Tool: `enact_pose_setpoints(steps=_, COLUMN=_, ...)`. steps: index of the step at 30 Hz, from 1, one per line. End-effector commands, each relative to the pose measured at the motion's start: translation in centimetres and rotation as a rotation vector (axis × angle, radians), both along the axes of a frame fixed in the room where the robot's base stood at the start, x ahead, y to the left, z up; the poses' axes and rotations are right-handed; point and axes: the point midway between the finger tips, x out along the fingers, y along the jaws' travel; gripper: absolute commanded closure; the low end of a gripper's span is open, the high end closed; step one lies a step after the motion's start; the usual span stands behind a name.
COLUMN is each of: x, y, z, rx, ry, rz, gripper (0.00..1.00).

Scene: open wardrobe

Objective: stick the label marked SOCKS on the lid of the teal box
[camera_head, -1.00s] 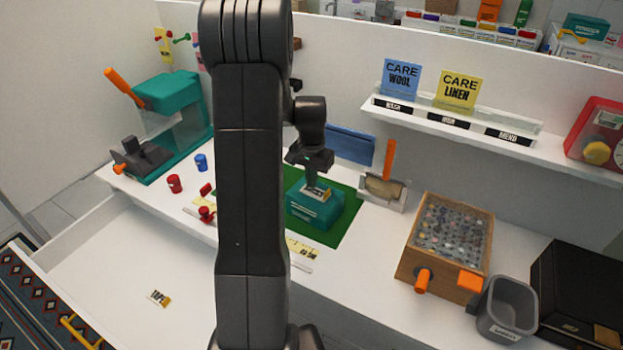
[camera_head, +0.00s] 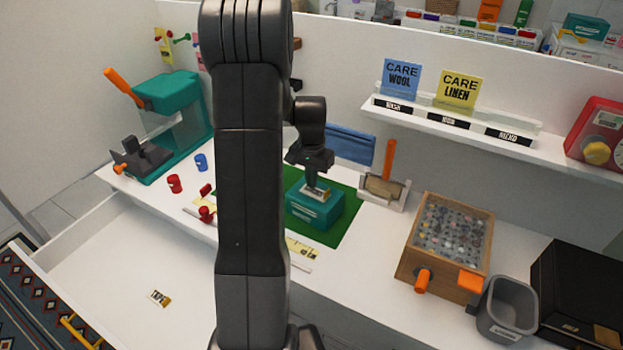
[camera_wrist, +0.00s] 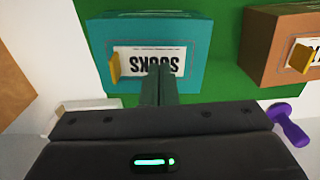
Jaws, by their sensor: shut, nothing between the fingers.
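The teal box (camera_head: 312,213) stands on the green mat (camera_head: 349,208), with its lid shut. In the wrist view, the teal box (camera_wrist: 93,35) has the white SOCKS label (camera_wrist: 133,62) lying flat on its lid, reading upside down. A yellow tab sticks up at the label's left end. My gripper (camera_wrist: 160,72) is shut and empty, with its fingertips at the edge of the label. In the head view, my gripper (camera_head: 317,182) is right above the lid. I cannot tell whether the fingertips touch the label.
A brown box (camera_wrist: 270,35) with another label stands to the right in the wrist view, near a purple handled object (camera_wrist: 289,125). A tool with an orange handle (camera_head: 390,157) stands right of the mat. Another label (camera_head: 160,298) lies in the open drawer (camera_head: 110,265). My arm hides the middle.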

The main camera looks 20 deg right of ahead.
Motion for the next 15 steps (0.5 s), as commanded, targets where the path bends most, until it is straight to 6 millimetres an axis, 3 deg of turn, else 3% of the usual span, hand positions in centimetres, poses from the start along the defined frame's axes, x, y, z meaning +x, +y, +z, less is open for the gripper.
enact_pose_setpoints(steps=15, x=0.0, y=0.0, z=-0.65, rx=0.0, ry=0.0, rz=0.0, gripper=1.0)
